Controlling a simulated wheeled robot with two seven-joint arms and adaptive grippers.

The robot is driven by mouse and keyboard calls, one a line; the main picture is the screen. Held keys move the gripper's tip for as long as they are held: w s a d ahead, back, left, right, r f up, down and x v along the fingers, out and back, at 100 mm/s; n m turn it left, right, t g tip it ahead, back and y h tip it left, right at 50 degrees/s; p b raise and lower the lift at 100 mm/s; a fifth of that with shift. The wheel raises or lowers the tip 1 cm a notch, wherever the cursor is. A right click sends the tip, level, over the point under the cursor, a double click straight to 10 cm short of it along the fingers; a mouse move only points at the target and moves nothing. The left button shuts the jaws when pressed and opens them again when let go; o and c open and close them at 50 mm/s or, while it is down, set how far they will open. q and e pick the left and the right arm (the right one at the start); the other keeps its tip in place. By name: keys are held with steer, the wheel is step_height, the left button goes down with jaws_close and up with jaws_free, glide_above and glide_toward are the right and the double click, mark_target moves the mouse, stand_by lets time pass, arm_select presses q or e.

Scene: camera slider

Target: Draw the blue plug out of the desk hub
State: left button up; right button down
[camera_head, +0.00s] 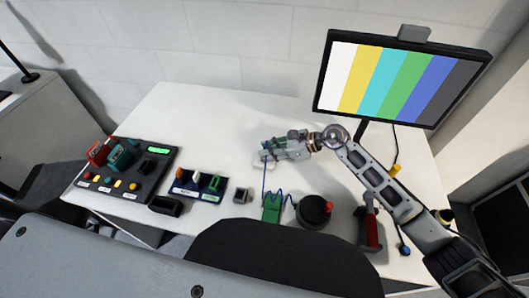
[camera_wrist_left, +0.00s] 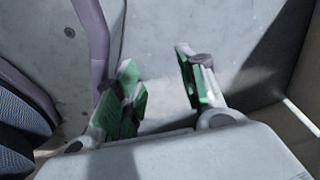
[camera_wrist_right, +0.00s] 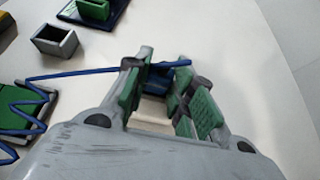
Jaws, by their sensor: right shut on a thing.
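My right gripper (camera_head: 266,151) is over the pale desk hub (camera_head: 262,161) near the middle of the table. In the right wrist view, my right gripper (camera_wrist_right: 165,92) is shut on the blue plug (camera_wrist_right: 164,74), between its green pads. The fingers hide much of the plug and hub, so I cannot tell how deep the plug sits. A blue cable (camera_wrist_right: 85,73) runs from it to the left. My left gripper (camera_wrist_left: 164,85) is open and empty, away from the table objects.
A green cable holder (camera_head: 271,208) carries the blue cord. A grey open box (camera_head: 241,195), blue rack (camera_head: 199,186) and dark control panel (camera_head: 128,171) stand left. A monitor (camera_head: 400,80) stands behind. The table's back left is clear.

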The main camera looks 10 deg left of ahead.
steer(key=shift+r, duration=0.25)
arm_select(q)
steer(key=shift+s+a, duration=0.15)
steer(key=s+a+p, duration=0.3)
steer(key=s, duration=0.2)
steer(key=shift+s+f+g, duration=0.15)
steer(key=shift+f+g, duration=0.15)
steer(key=shift+f, duration=0.05)
arm_select(e)
steer(key=shift+r, duration=2.65)
arm_select(q)
steer(key=shift+s+a, duration=0.1)
arm_select(e)
steer(key=shift+w, duration=0.1)
